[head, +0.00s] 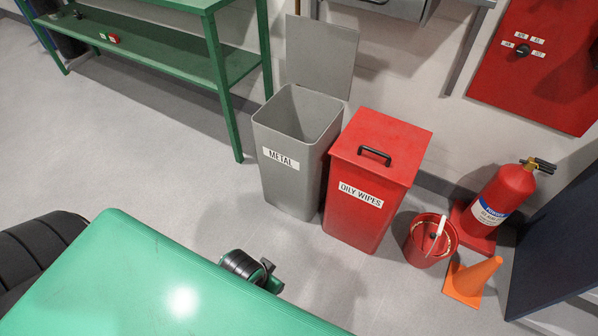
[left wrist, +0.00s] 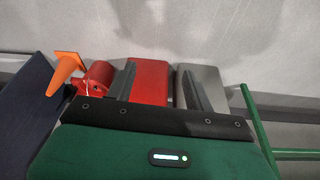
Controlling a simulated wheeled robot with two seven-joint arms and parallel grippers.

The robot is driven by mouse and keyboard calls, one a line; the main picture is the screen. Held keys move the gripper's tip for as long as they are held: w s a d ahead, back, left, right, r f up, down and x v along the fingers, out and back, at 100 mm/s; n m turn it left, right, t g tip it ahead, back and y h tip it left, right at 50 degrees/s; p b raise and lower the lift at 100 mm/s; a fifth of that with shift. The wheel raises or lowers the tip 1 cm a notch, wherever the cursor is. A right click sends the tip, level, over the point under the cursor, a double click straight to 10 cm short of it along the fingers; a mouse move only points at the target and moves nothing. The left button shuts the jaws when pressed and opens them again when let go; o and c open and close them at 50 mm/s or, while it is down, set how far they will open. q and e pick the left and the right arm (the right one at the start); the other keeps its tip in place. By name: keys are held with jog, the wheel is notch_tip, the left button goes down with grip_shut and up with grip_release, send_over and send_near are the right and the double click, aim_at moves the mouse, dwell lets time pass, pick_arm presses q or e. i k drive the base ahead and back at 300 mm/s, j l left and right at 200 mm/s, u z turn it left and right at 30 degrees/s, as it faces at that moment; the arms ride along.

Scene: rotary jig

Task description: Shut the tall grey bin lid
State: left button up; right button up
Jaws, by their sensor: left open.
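The tall grey bin (head: 290,185), labelled METAL, stands on the floor with its top open. Its grey lid (head: 321,60) stands upright behind the opening, near the wall. The inside looks empty as far as I can see. In the left wrist view, which is upside down, the grey bin (left wrist: 211,84) is at the right. My left gripper (left wrist: 158,68) shows there with its two dark fingers apart and nothing between them; it points toward the bins and is apart from the lid. In the head view its fingers cannot be made out. My right gripper is in neither view.
A red OILY WIPES bin (head: 355,205) with a shut, handled lid stands close right of the grey bin. A red bucket (head: 420,250), orange cone (head: 472,279) and extinguisher (head: 505,192) are farther right. A green shelf (head: 165,55) stands left. Floor in front is clear.

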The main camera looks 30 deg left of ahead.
aim_at(320, 57)
jog(key=i+l+u, duration=0.1)
jog(key=i+l, duration=0.45)
jog(key=l, duration=0.3)
jog(key=i+l+u, duration=0.15)
jog(key=l, duration=0.3)
jog(key=i, duration=0.1)
